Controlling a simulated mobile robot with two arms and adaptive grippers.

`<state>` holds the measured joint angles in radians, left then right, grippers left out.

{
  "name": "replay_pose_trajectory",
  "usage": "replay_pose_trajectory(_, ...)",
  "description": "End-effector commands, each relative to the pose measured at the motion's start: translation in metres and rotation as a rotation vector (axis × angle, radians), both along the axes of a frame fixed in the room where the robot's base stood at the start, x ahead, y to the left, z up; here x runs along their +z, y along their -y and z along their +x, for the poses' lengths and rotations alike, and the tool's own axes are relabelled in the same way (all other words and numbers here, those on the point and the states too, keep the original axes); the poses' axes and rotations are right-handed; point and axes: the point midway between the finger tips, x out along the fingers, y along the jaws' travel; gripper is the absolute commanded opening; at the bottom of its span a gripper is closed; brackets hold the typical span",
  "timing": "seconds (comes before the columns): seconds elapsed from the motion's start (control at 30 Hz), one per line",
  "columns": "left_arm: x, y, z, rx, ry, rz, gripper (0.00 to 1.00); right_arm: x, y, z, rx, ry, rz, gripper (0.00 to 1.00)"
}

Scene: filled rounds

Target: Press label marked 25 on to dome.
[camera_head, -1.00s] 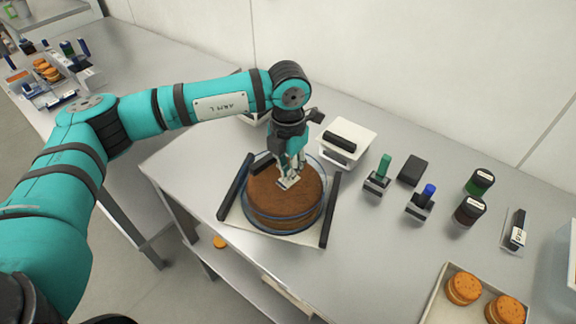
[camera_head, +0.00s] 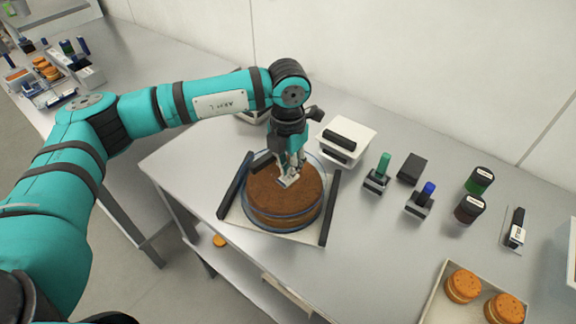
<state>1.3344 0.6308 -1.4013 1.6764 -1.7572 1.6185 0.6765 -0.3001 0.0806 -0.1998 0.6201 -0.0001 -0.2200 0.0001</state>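A round brown cake (camera_head: 268,205) sits in the middle of the table under what looks like a clear dome (camera_head: 247,213), with a bluish rim around it. My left gripper (camera_head: 288,180) points down over the top of the cake, its fingertips at or just above the dome's top. A small pale patch shows at the fingertips; I cannot tell whether it is a label or the finger pads, and no number is readable. Whether the fingers are closed is unclear. My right gripper is out of view.
The cake stands on a pale board (camera_head: 285,235) between two black bars. To the right are a white stand (camera_head: 358,133), green-handled (camera_head: 383,163) and blue-handled (camera_head: 428,191) stamps, dark jars (camera_head: 470,208), a black piece with white marking (camera_head: 517,228) and a cookie tray (camera_head: 433,300).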

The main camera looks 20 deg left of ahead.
Motion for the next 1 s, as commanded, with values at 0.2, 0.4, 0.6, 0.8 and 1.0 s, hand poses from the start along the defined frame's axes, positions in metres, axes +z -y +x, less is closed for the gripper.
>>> replay_pose_trajectory(0.2,0.0,0.0,0.0,0.0,0.0,0.0,0.0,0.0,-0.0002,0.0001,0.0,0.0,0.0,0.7)
replay_pose_trajectory(0.4,0.0,0.0,0.0,0.0,0.0,0.0,0.0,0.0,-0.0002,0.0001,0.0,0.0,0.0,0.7)
replay_pose_trajectory(0.6,-0.0014,0.0,0.0,0.0,0.0,0.0,0.0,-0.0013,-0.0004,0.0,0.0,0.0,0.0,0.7)
replay_pose_trajectory(0.8,-0.0046,-0.0001,0.0,0.0,0.0,0.0,0.0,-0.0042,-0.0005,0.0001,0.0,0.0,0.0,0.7)
replay_pose_trajectory(1.0,-0.0076,0.0,0.0,0.0,0.0,0.0,0.0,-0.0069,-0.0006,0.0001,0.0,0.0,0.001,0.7)
